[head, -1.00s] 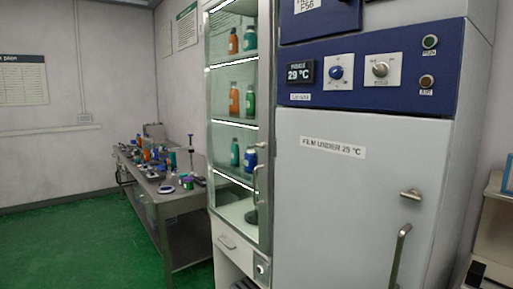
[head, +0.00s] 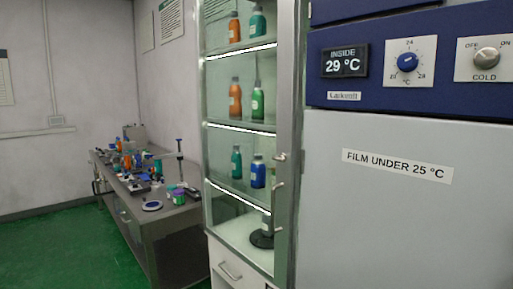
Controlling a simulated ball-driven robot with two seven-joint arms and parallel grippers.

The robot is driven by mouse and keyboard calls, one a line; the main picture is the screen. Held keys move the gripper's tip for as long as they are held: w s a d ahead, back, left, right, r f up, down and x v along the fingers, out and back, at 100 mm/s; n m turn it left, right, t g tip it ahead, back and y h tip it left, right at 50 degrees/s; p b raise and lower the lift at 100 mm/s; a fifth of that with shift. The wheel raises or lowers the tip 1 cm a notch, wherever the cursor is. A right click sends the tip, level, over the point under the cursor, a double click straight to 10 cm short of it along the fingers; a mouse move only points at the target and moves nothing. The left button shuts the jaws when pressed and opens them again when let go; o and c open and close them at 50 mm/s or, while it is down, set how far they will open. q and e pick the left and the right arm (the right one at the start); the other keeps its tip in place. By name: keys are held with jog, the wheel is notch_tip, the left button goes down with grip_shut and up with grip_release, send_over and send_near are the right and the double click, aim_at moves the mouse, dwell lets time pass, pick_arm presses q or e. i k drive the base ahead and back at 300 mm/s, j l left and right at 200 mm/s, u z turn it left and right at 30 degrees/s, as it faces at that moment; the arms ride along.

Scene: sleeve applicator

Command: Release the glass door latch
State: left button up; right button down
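A glass-door cabinet (head: 298,115) stands in the middle of the head view, with a slim metal door frame. A small latch (head: 281,157) sits on the right side of the door frame, with a curved metal handle (head: 278,192) just below it. The door looks shut. Inside are lit shelves with orange bottles (head: 235,99), green bottles (head: 257,101) and a blue bottle (head: 258,173). A dark round object (head: 262,238) stands at the bottom. Neither gripper is in view.
A tall cold cabinet (head: 400,225) with a blue panel stands at the right; its display (head: 345,61) reads 29 °C. A cluttered metal bench (head: 180,215) stands to the left. Green floor (head: 50,245) is clear at the lower left. A drawer handle (head: 230,271) sits under the glass cabinet.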

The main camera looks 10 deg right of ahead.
aim_at(281, 158)
jog(key=i+j+z, duration=0.1)
jog(key=i+j, duration=0.4)
jog(key=i, duration=0.2)
jog(key=i+j+z, duration=0.1)
jog(key=i+j, duration=0.5)
jog(key=i, duration=0.05)
